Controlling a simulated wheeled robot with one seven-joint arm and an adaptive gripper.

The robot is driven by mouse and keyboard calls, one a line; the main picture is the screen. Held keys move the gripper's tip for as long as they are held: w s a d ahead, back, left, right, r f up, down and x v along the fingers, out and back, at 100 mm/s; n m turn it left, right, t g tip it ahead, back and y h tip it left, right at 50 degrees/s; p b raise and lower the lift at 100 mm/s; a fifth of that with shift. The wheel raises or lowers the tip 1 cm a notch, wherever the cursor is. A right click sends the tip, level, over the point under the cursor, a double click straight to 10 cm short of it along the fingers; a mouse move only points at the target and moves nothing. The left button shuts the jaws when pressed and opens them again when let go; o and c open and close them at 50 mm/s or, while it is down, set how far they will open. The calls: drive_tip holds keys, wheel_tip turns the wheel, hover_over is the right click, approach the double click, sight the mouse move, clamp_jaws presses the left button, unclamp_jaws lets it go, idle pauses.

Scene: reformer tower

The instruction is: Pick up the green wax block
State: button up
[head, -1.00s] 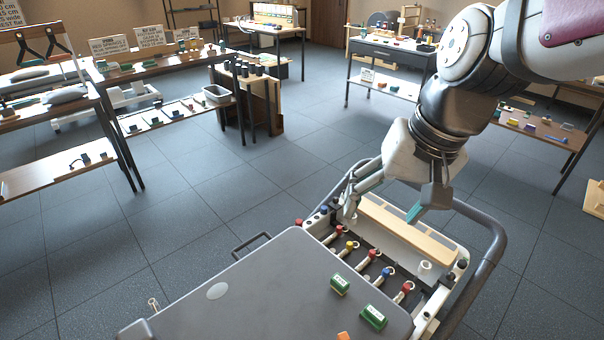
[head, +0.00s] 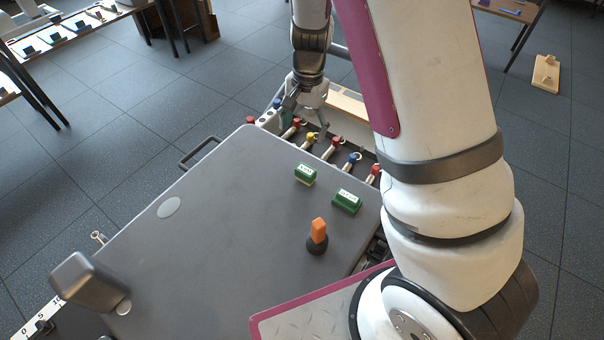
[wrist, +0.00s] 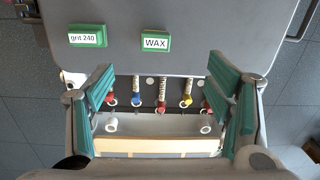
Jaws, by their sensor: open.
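The green wax block (head: 305,174) lies on the grey cart top near its tool-rack edge. Its white label reads WAX in the wrist view (wrist: 156,43). A similar green block labelled "grit 240" (head: 346,201) lies beside it, and shows to its left in the wrist view (wrist: 87,36). My gripper (head: 310,112) is above the tool rack, beyond the cart-top edge. In the wrist view my gripper (wrist: 160,80) is open and empty, with teal pads apart. The wax block lies past the fingertips, roughly between them sideways, untouched.
The grey cart top (head: 215,235) is mostly bare. An orange piece on a dark round base (head: 318,238) stands nearer me. Handled tools with red, yellow and blue ends (head: 333,146) fill the rack. A black side handle (head: 198,152) sticks out at the left edge.

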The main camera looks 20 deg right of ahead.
drive_tip(key=b, duration=0.2)
approach(306, 169)
drive_tip(key=shift+m+h, duration=0.3)
drive_tip(key=shift+m, duration=0.1)
drive_tip(key=f+b, duration=0.1)
drive_tip(key=f, duration=0.2)
drive_tip(key=f+b, duration=0.1)
drive_tip(key=f, duration=0.1)
drive_tip(key=shift+w+a+f+b, duration=0.25)
drive_tip(key=shift+w+b, duration=0.05)
drive_tip(key=shift+s+f+b, duration=0.15)
drive_tip(key=shift+f+b, duration=0.6)
drive_tip(key=shift+f, duration=0.55)
drive_tip(key=shift+s+f+b, duration=0.1)
drive_tip(key=shift+f+b, duration=0.65)
drive_tip(key=shift+f, duration=0.6)
drive_tip(key=shift+r, duration=0.1)
drive_tip(key=c, duration=1.3)
